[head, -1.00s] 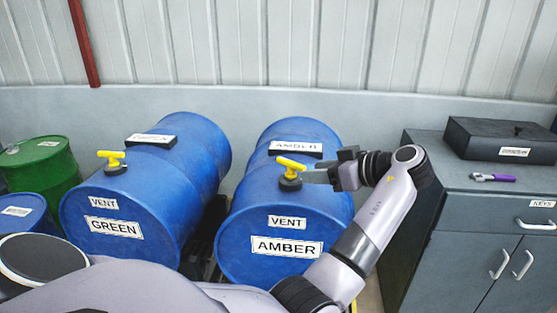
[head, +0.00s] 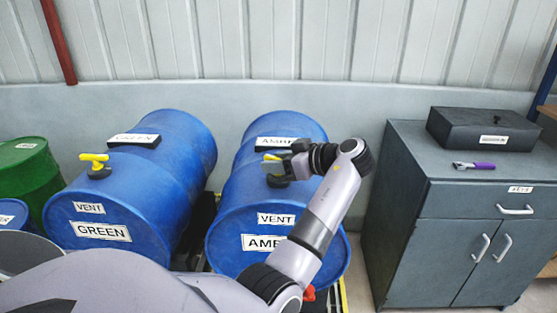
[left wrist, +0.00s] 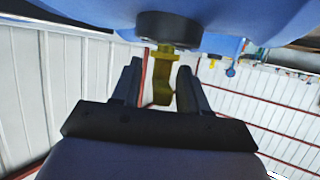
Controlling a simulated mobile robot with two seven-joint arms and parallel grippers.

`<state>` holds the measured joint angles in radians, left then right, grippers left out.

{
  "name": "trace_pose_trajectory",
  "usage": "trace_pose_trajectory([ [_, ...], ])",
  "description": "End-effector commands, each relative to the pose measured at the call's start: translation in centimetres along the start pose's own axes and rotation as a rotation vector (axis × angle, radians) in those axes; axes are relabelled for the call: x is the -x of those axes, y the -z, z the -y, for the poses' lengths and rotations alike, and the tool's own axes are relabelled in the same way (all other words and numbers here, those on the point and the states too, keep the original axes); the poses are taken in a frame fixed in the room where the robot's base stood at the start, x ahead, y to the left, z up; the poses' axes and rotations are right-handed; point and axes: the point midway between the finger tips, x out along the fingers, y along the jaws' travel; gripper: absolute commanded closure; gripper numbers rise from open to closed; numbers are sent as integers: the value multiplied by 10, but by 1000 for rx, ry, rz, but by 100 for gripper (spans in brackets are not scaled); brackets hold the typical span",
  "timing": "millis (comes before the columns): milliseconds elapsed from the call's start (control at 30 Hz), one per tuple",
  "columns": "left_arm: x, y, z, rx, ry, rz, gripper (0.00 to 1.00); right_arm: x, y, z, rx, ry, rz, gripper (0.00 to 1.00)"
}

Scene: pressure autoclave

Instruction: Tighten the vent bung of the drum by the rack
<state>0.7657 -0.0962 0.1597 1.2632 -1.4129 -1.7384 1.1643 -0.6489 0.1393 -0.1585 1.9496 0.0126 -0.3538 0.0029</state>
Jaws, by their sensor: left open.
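The AMBER drum (head: 230,215) is a blue drum lying on its side in the middle of the head view. Its vent bung has a black base (head: 277,181) and a yellow handle, mostly hidden behind my left gripper (head: 274,166). In the left wrist view the yellow handle (left wrist: 163,75) hangs below the round black base (left wrist: 168,28), between the two dark fingers of my left gripper (left wrist: 158,85). The fingers are open, with gaps beside the handle. My right gripper is in neither view.
The GREEN drum (head: 150,195) lies to the left with its own yellow vent handle (head: 94,158). A green drum (head: 28,170) is at far left. A grey cabinet (head: 400,230) stands right, carrying a black box (head: 480,128) and a purple-handled tool (head: 482,166).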

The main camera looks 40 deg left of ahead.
Motion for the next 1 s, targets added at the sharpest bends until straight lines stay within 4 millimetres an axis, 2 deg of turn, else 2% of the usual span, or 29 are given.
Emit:
trace_pose_trajectory([
  [167, 0, 0, 0, 0, 0, 0, 56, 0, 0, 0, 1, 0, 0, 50],
  [267, 0, 0, 0, 0, 0, 0, 85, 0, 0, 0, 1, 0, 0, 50],
  [300, 0, 0, 0, 0, 0, 0, 98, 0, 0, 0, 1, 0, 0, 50],
  [333, 0, 0, 0, 0, 0, 0, 100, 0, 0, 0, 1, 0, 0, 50],
  [667, 0, -1, 0, -11, -28, 1, 100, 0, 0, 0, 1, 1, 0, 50],
  [1000, 0, -1, 1, -90, -219, 1, 100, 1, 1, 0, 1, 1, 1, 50],
])
